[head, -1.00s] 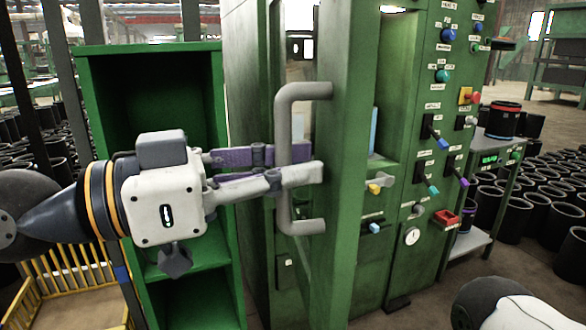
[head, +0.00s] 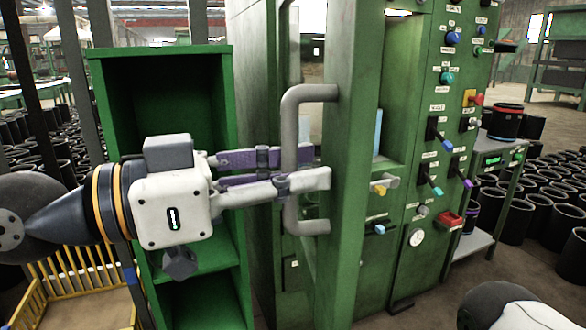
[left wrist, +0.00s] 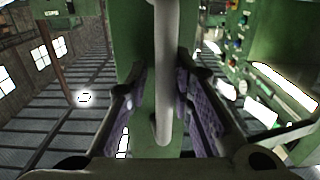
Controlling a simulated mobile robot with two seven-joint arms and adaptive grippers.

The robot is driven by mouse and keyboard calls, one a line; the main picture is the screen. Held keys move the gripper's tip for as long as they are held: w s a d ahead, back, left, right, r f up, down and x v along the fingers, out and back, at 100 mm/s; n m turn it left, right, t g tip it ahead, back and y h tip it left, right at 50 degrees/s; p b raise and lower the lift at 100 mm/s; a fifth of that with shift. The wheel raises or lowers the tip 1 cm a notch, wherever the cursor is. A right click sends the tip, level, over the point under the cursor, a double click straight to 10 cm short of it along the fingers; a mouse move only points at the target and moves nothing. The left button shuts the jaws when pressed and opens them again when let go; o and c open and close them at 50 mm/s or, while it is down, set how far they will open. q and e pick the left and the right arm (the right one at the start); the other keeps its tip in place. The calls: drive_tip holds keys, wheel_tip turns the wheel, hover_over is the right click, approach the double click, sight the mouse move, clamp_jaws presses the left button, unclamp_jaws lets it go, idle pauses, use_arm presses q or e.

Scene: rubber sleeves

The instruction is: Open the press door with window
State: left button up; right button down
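The press door (head: 350,150) is a tall green panel seen at a steep angle in the middle of the head view. Its grey C-shaped handle (head: 291,130) stands upright on its left side. Part of the window (head: 311,62) shows behind the handle's top. My left gripper (head: 312,165) reaches in from the left, one finger on each side of the handle bar. In the left wrist view the bar (left wrist: 165,65) stands between the two purple-padded fingers (left wrist: 163,105), with gaps on both sides. The fingers are open around it. My right gripper is out of view.
A green open shelf cabinet (head: 218,130) stands behind my left gripper. The press's control panel (head: 465,110) with knobs and switches is right of the door. A yellow crate (head: 75,268) lies at lower left. Black sleeves (head: 540,215) cover the floor at right.

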use_arm(q)
drive_tip(key=shift+a, duration=0.15)
drive_tip(key=v, duration=1.1)
drive_tip(key=shift+s+a, duration=0.2)
drive_tip(key=shift+a, duration=0.15)
drive_tip(key=shift+r, duration=0.1)
